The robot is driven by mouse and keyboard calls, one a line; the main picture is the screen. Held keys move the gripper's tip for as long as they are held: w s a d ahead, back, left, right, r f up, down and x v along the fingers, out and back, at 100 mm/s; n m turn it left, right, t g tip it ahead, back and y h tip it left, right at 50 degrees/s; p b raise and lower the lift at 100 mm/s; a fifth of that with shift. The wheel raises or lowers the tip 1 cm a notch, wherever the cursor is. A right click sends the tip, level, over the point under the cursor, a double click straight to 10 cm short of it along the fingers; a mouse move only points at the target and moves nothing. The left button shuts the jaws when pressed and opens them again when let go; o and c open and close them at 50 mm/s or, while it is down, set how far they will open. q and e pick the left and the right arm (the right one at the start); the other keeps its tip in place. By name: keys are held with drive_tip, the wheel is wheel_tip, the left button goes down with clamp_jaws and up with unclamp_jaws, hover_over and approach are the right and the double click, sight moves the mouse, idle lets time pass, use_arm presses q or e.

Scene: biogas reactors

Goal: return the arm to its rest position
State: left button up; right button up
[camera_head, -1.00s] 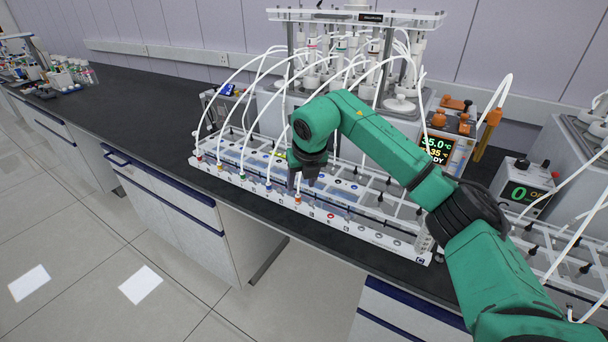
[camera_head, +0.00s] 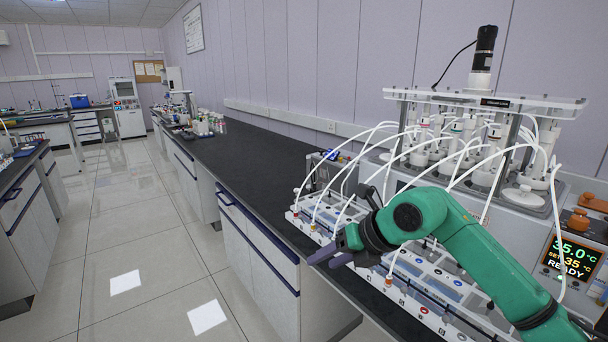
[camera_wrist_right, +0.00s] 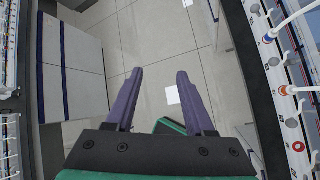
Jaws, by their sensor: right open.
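My right arm is green and comes in from the lower right in the head view. Its right gripper (camera_head: 330,255) is at the front edge of the bench, in front of the white rack of tubes. In the right wrist view the gripper (camera_wrist_right: 158,100) shows two purple fingers spread apart with nothing between them. Below the fingers are the floor and the bench fronts. My left gripper is not in view.
The white rack (camera_head: 428,316) with tubes stands on the black bench (camera_head: 222,150) close to my arm. The reactor unit (camera_head: 485,102) and a display (camera_head: 573,260) reading 35.0 °C stand behind it. The tiled floor (camera_head: 150,245) at left is clear.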

drive_tip(key=s+a+r+y, duration=0.3)
drive_tip(key=a+y, duration=0.2)
drive_tip(key=a, duration=0.3)
wheel_tip(320, 180, up, 10)
drive_tip(key=s+m+t+y, duration=0.2)
drive_tip(key=m+t+y, duration=0.4)
drive_tip(key=y, duration=0.1)
drive_tip(key=w+d+f+m+t+h, duration=0.1)
drive_tip(key=w+d+m+t+h, duration=0.1)
drive_tip(key=d+m+t+h, duration=0.55)
drive_tip(key=w+d+f+m+t+h, duration=0.25)
drive_tip(key=d+m+h, duration=0.2)
drive_tip(key=m, duration=0.55)
drive_tip(key=d+f+m+g+h, duration=0.4)
drive_tip(key=d+f+m+h, duration=0.45)
drive_tip(key=f, duration=0.45)
drive_tip(key=s+d+f+m+g, duration=0.35)
drive_tip(key=s+f+g, duration=0.45)
drive_tip(key=f, duration=0.7)
drive_tip(key=s+f+g+y, duration=0.2)
drive_tip(key=s+f+g, duration=0.45)
drive_tip(key=s, duration=0.75)
wheel_tip(320, 180, down, 23)
drive_tip(key=s, duration=0.2)
drive_tip(key=s+d+f+g, duration=0.1)
drive_tip(key=s+d+f, duration=0.2)
drive_tip(key=s+f, duration=1.3)
drive_tip(key=shift+s+f+g, duration=0.3)
drive_tip(key=shift+s+g, duration=0.05)
drive_tip(key=shift+s, duration=0.3)
